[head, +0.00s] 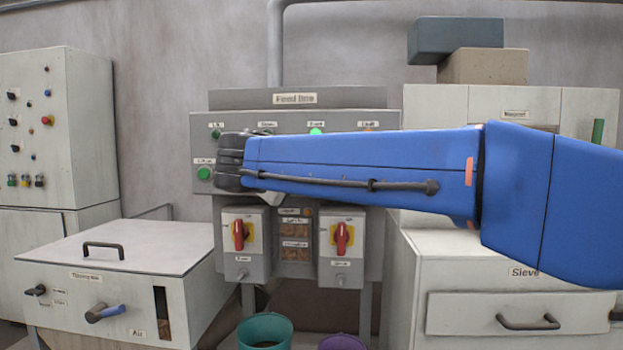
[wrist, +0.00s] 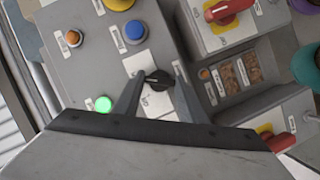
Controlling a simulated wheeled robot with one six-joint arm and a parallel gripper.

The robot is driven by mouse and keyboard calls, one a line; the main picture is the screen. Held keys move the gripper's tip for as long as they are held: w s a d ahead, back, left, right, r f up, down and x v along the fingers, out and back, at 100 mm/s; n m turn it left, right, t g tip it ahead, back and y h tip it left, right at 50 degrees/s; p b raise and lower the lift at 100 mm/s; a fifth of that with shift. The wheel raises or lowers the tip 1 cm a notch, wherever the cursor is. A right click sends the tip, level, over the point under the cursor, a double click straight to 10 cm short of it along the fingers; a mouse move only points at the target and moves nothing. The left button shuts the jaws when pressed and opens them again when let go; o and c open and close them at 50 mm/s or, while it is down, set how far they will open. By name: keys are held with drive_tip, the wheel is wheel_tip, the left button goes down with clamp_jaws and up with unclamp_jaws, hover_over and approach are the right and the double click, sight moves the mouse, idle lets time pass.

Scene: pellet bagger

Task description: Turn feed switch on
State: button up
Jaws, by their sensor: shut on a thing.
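The feed switch looks to be the black rotary knob (wrist: 158,80) on a white plate in the wrist view. My gripper (wrist: 160,74) has one finger on each side of the knob and is shut on it. The knob's pointer direction is hard to make out. In the head view the grey feed line panel (head: 360,119) stands in the middle. My blue arm crosses in front of it and hides the knob and my fingertips.
Two red rotary handles on yellow plates (head: 239,235) (head: 342,238) sit below the panel. Near the knob are a blue button (wrist: 135,32) and a lit green lamp (wrist: 103,104). A teal bucket (head: 265,330) and a purple bucket (head: 342,342) stand below.

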drive_tip(key=o, duration=1.1)
drive_tip(key=shift+c, duration=0.2)
drive_tip(key=v, duration=1.7)
drive_tip(key=shift+s, duration=0.2)
drive_tip(key=shift+a, duration=0.1)
drive_tip(key=d+f+m+g+y, duration=0.1)
drive_tip(key=d+f+g, duration=0.3)
drive_tip(key=d+f, duration=0.8)
drive_tip(key=d+f+g, duration=0.3)
drive_tip(key=d+f, duration=0.5)
drive_tip(key=d, duration=0.8)
drive_tip(key=s+d+f+m+g+y, duration=0.1)
drive_tip(key=s+d+f+m+y, duration=0.1)
drive_tip(key=s+d+f, duration=0.3)
drive_tip(key=s+d+f+m+g+y, duration=0.1)
drive_tip(key=s+d+f+m+y, duration=0.2)
drive_tip(key=s+f, duration=1)
wheel_tip(320, 180, down, 5)
drive_tip(key=shift+s+d+f+m+g, duration=0.1)
drive_tip(key=shift+s+d+m+g, duration=0.25)
drive_tip(key=shift+d+m, duration=0.45)
